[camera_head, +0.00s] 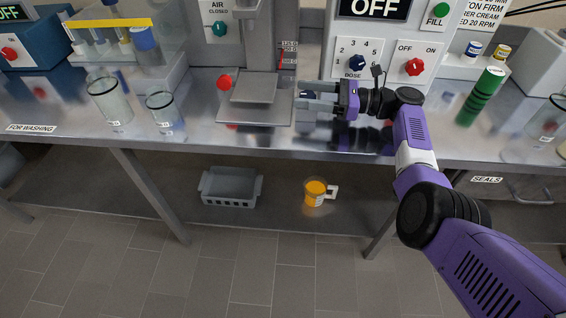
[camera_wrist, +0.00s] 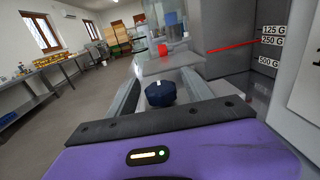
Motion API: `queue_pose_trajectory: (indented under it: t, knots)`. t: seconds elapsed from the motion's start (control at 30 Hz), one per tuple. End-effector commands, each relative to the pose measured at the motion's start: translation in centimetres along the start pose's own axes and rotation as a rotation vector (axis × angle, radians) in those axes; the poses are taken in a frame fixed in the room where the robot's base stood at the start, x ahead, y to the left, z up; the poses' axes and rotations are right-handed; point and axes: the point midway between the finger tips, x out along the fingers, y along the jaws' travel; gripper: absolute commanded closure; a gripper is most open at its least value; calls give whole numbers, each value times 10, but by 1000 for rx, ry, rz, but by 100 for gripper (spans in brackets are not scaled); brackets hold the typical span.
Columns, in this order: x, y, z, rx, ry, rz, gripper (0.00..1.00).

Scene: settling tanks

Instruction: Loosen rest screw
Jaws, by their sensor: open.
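A dark blue knob (camera_wrist: 160,94) with a small pale mark on top shows between my two fingers in the wrist view, below the edge of a grey plate (camera_wrist: 172,64). It appears to be the rest screw; no label on it can be read. My gripper (camera_head: 301,95) reaches in from the right beside the stand's grey plate (camera_head: 254,88) in the head view. My gripper (camera_wrist: 160,80) is open, with one finger on each side of the knob. I cannot tell whether either finger touches it. In the head view the knob is mostly hidden by my gripper.
A red knob (camera_head: 224,82) is on the stand's far side. A panel with a blue dose knob (camera_head: 357,63) and a red knob (camera_head: 414,67) stands behind my arm. Glass jars (camera_head: 110,101) stand left, a green cylinder (camera_head: 483,95) right. A weight scale (camera_wrist: 272,42) rises beside the plate.

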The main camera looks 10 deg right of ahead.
Motion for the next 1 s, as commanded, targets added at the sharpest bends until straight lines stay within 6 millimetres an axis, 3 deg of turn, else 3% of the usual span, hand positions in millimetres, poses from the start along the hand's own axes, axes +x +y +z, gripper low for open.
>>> queue_pose_trajectory:
  t: [0.47, 1.0]
  knots:
    - [1, 3, 5, 3, 1, -232, 41]
    - [1, 3, 3, 1, 2, -627, 41]
